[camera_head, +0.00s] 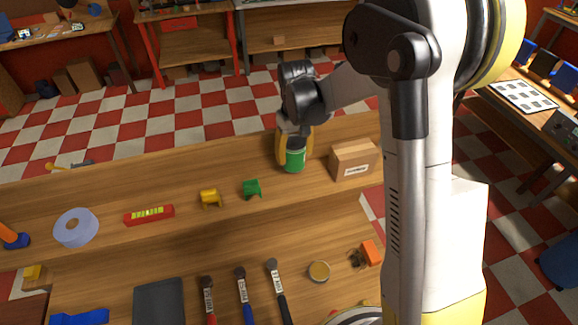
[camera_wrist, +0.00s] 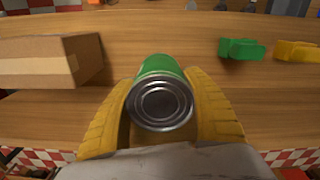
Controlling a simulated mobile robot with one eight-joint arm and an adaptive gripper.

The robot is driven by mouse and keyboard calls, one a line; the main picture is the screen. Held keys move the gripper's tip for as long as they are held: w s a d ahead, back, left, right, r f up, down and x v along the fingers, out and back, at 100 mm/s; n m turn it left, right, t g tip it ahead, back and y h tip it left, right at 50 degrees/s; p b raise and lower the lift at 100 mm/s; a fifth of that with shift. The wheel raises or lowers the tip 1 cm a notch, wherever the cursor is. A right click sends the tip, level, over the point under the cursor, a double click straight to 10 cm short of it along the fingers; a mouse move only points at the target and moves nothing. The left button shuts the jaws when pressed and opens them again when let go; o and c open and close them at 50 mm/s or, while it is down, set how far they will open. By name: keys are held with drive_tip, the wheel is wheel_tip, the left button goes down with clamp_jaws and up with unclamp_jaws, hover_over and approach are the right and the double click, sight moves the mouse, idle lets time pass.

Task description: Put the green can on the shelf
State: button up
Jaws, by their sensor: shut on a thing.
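The green can (camera_head: 293,160) is upright at the upper shelf of the wooden bench (camera_head: 110,176), left of a cardboard box. My gripper (camera_head: 294,150) reaches down from above and its yellow fingers are around the can. In the wrist view the can's silver top (camera_wrist: 161,102) sits between the two yellow fingers, with its green side (camera_wrist: 157,65) showing beyond. My gripper is shut on the can. Whether the can's base touches the wood is hard to tell.
The cardboard box (camera_head: 354,161) stands close to the right of the can. A green clip-like part (camera_head: 252,188), a yellow one (camera_head: 210,197), a red level (camera_head: 149,215) and a tape roll (camera_head: 76,228) lie to the left.

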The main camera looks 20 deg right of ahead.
sight(295, 167)
wheel_tip(295, 167, down, 5)
drive_tip(key=shift+f+p, duration=0.15)
drive_tip(key=shift+p, duration=0.2)
drive_tip(key=shift+s, duration=0.15)
drive_tip(key=o, duration=1.4)
drive_tip(key=shift+f, duration=0.1)
